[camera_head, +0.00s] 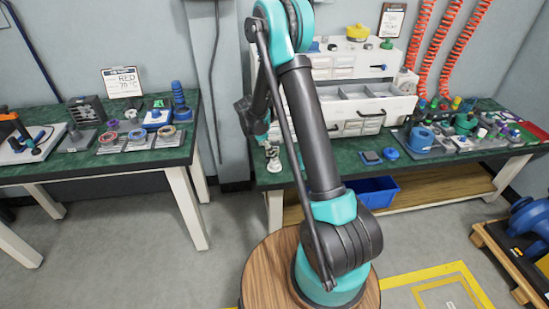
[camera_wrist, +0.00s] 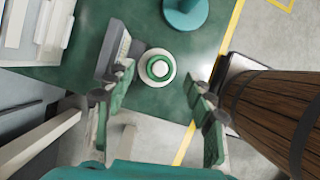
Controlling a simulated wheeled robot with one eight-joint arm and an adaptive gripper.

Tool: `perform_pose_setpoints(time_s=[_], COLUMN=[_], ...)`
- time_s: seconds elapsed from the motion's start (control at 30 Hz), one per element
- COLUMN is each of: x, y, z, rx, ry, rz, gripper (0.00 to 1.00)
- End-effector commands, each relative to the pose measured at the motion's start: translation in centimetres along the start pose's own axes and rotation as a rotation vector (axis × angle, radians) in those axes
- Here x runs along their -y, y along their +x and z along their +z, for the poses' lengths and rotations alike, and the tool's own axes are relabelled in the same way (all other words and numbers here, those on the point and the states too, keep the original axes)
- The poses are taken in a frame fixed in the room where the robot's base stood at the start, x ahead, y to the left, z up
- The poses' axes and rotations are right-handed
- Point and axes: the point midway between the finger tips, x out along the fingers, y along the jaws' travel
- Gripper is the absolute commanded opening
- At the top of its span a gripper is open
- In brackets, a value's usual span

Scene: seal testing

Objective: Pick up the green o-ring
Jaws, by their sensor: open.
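In the wrist view, a small green o-ring (camera_wrist: 158,67) sits around the top of a white, stepped round stand on the green tabletop (camera_wrist: 150,105). My gripper (camera_wrist: 160,80) is open and empty, with one finger to the left of the stand and one to the right. The ring lies in the gap between them, apart from both, a little above the middle of the picture. In the head view the white stand (camera_head: 273,158) is at the left front corner of the right bench, and my arm hides part of that area. The ring cannot be made out there.
A grey block (camera_wrist: 113,50) stands close to the left finger. A round teal part (camera_wrist: 185,14) lies at the top of the wrist view. The right bench holds white drawers (camera_head: 362,115) and several fittings. A left bench (camera_head: 100,165) carries more rings.

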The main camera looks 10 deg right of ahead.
Motion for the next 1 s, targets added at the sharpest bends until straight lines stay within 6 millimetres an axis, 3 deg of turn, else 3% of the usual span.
perform_pose_setpoints(time_s=[0.13, 0.37, 0.67, 1.0], x=[0.0, 0.01, 0.01, 0.01], y=[1.27, 1.42, 1.4, 1.37], z=[0.0, -0.02, -0.02, -0.01], rx=[0.0, 0.0, 0.0, 0.0], ry=[0.0, 0.0, 0.0, 0.0], rz=[0.0, 0.001, 0.001, 0.001], gripper=[0.55, 0.55, 0.21, 0.18])
